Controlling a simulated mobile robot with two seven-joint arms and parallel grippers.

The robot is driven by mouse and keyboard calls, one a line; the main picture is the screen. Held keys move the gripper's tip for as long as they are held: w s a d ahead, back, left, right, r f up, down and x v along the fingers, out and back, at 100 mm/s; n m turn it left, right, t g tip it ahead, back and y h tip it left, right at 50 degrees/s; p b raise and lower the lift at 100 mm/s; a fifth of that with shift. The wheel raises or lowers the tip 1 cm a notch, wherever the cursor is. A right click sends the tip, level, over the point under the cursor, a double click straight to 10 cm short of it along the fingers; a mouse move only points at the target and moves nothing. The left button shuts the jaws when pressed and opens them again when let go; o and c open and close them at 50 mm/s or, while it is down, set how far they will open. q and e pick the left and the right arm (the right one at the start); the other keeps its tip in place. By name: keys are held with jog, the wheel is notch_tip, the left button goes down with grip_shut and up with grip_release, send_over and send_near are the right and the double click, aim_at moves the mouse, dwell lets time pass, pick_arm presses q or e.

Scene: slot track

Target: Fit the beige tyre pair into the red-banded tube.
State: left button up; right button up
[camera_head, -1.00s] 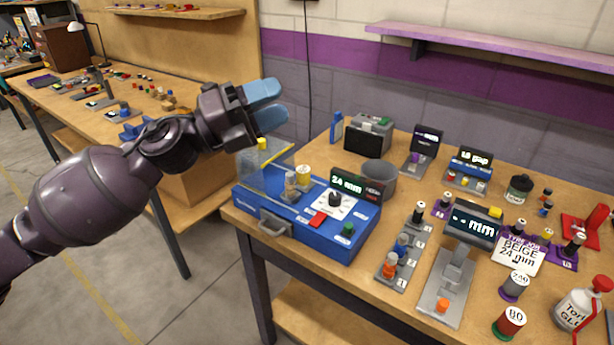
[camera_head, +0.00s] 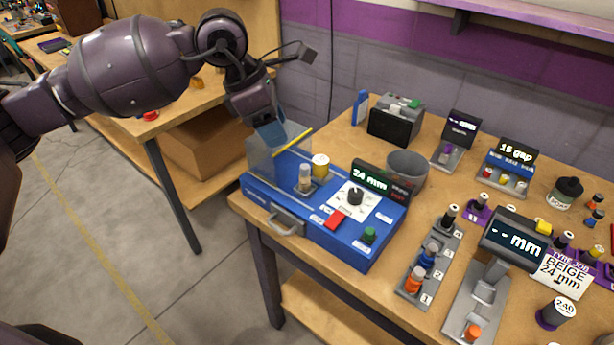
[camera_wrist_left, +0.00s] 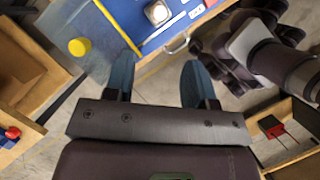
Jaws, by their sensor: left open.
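My left gripper (camera_head: 270,135) is open and points down beside the clear guard (camera_head: 268,165) at the left end of the blue machine (camera_head: 352,238). It also shows open and empty in the left wrist view (camera_wrist_left: 158,78), with the guard's yellow knob (camera_wrist_left: 79,47) left of its fingers. A pale beige-grey cylinder (camera_head: 305,180) stands on the machine behind the guard; I cannot tell whether it is the tyre pair. The machine's display (camera_head: 369,180) reads 24 mm. A card (camera_head: 563,272) reads BEIGE 24 mm. I cannot pick out a red-banded tube.
A numbered grey rack (camera_head: 431,262) holds orange and blue pieces. A gauge (camera_head: 513,240) stands to the right. The floor in front of the bench is clear.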

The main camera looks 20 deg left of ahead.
pick_arm(q)
send_over(304, 166)
jog(key=s+a, duration=0.1)
jog(key=a, duration=0.2)
notch_tip(304, 166, down, 5)
jog(key=shift+d+b+x, duration=0.25)
jog(key=shift+b+x, duration=0.1)
jog(key=shift+x, duration=1)
jog(key=shift+d+b+x, duration=0.25)
jog(key=shift+b+x, duration=0.1)
jog(key=shift+x, duration=1.05)
jog(key=shift+r, duration=0.25)
grip_shut()
